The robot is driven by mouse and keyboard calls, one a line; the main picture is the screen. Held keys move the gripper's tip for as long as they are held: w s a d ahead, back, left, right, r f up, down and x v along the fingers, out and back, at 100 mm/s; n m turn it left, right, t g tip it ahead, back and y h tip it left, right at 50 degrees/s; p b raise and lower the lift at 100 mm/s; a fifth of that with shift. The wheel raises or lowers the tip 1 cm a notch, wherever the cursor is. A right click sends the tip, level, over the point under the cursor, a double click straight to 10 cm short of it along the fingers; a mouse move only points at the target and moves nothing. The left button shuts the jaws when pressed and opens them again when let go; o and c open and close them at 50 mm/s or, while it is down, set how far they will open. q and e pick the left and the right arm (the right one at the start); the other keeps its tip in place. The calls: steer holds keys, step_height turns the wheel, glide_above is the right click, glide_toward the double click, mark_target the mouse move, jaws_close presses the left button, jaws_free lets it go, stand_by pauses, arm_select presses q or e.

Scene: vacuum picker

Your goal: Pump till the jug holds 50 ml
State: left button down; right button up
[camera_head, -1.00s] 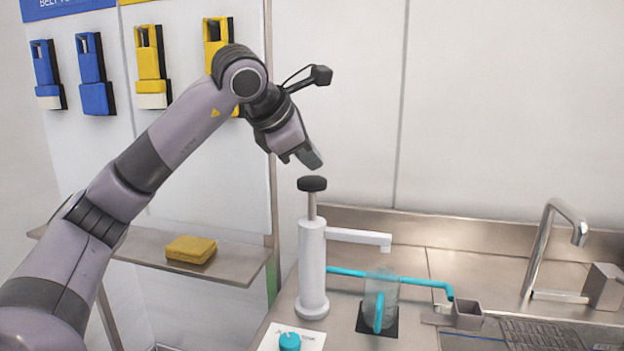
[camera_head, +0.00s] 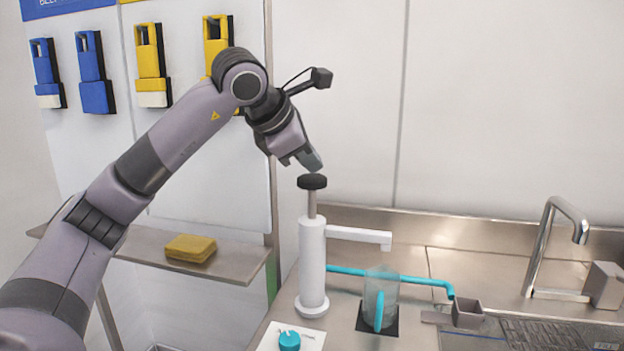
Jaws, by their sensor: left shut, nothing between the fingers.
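A white pump (camera_head: 312,265) stands upright on the steel counter. Its black knob (camera_head: 312,182) sits at the top of a raised grey rod, and its white spout (camera_head: 360,236) reaches right. A clear jug (camera_head: 381,290) with a teal handle stands on a black pad below the spout's end. I cannot make out any liquid level in it. My left gripper (camera_head: 311,161) is shut and empty, tilted down, with its fingertips just above the knob. I cannot tell whether they touch it. My right gripper is not in view.
A teal tube (camera_head: 430,283) runs behind the jug to a small grey block (camera_head: 467,313). A teal dial (camera_head: 290,341) sits in front of the pump. A faucet (camera_head: 560,225) stands at right. A yellow block (camera_head: 190,248) lies on the left shelf.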

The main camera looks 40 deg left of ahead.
mark_target(307, 179)
arm_select(q)
steer(key=shift+f+b, duration=1.7)
steer(key=shift+f, duration=0.55)
stand_by(1.7)
steer(key=shift+r, duration=0.1)
steer(key=shift+r+p, duration=2.5)
steer(key=shift+p, duration=0.05)
step_height(307, 179, up, 5)
steer(key=p, duration=0.5)
steer(key=shift+r, duration=0.1)
stand_by(0.6)
